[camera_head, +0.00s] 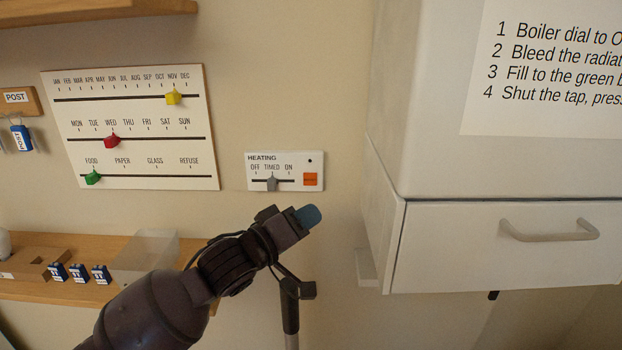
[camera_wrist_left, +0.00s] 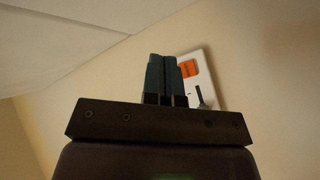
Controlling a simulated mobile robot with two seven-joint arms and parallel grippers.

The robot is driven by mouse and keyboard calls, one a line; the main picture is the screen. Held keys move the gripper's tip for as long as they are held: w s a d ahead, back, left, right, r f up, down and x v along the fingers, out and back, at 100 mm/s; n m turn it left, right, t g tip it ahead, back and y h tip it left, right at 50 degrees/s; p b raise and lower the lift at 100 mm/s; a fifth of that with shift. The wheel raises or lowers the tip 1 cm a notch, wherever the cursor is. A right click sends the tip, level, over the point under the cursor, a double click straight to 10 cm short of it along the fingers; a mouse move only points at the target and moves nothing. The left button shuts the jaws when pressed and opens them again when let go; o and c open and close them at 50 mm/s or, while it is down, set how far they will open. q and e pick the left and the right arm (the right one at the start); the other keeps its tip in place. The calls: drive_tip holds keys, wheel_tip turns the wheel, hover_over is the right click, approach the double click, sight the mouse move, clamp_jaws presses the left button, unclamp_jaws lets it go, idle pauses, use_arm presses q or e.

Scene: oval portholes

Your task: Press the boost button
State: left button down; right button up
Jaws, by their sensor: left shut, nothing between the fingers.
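A grey slider (camera_head: 272,184) on that panel stands near TIMED. My left gripper (camera_head: 309,216) is shut and empty, its blue-grey fingertips just below the button in the head view. In the left wrist view the shut fingers (camera_wrist_left: 166,78) point up toward the panel, with the orange button (camera_wrist_left: 189,70) just to their right. I cannot see contact between fingertips and button. My right gripper is in neither view.
A white cabinet (camera_head: 384,170) with a handled drawer (camera_head: 510,250) juts out to the right of the panel. A calendar board (camera_head: 135,140) with coloured sliders hangs at left. A wooden shelf (camera_head: 80,290) at lower left holds a clear box (camera_head: 146,256) and small blue tags (camera_head: 79,272).

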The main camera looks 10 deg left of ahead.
sight(310, 179)
use_arm(q)
drive_tip(key=shift+w, duration=0.25)
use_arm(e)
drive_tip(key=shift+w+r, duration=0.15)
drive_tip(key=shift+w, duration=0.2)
